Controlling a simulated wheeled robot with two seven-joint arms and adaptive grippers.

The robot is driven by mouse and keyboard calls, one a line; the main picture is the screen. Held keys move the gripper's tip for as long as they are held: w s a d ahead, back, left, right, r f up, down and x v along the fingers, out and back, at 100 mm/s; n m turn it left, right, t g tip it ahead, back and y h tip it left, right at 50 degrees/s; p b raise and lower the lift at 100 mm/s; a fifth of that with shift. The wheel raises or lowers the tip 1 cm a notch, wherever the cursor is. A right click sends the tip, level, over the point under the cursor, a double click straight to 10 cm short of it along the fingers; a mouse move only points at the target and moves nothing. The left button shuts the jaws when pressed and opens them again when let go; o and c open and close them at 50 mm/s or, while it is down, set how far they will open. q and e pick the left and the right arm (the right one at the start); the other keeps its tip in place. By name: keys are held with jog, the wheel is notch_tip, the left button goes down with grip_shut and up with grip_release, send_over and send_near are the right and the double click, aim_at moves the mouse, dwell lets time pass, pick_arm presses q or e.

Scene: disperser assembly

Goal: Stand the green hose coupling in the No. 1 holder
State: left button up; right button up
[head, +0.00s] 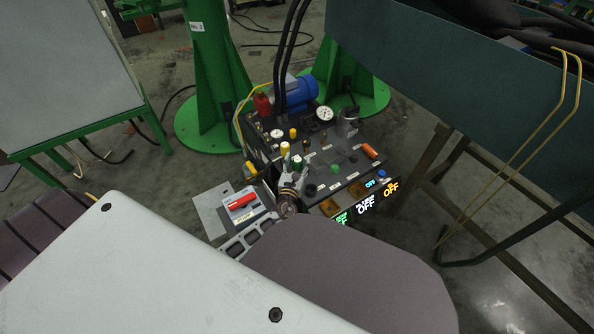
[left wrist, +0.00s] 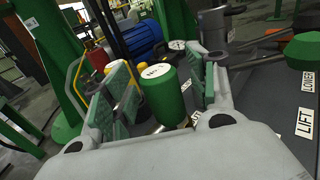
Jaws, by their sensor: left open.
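The green hose coupling (left wrist: 163,100) is an upright green cylinder with a pale labelled top. In the left wrist view it stands between the two pads of my left gripper (left wrist: 165,82), which is open, with a visible gap to the right pad. In the head view the green coupling (head: 297,163) shows just beyond my left gripper (head: 290,183), at the near left of the machine's panel. Contact with the left pad cannot be told. The coupling's lower end is partly hidden by the gripper. My right gripper is not in view.
A yellow coupling (head: 285,149) stands close behind the green one. The panel carries gauges (head: 324,114), a green knob (head: 310,190) and lit OFF displays (head: 366,204). A blue motor (head: 298,94) and black hoses are behind. A red-handled switch box (head: 242,203) is at left.

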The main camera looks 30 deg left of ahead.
pick_arm(q)
jog(key=shift+c, duration=0.5)
jog(key=shift+w, duration=0.1)
grip_shut()
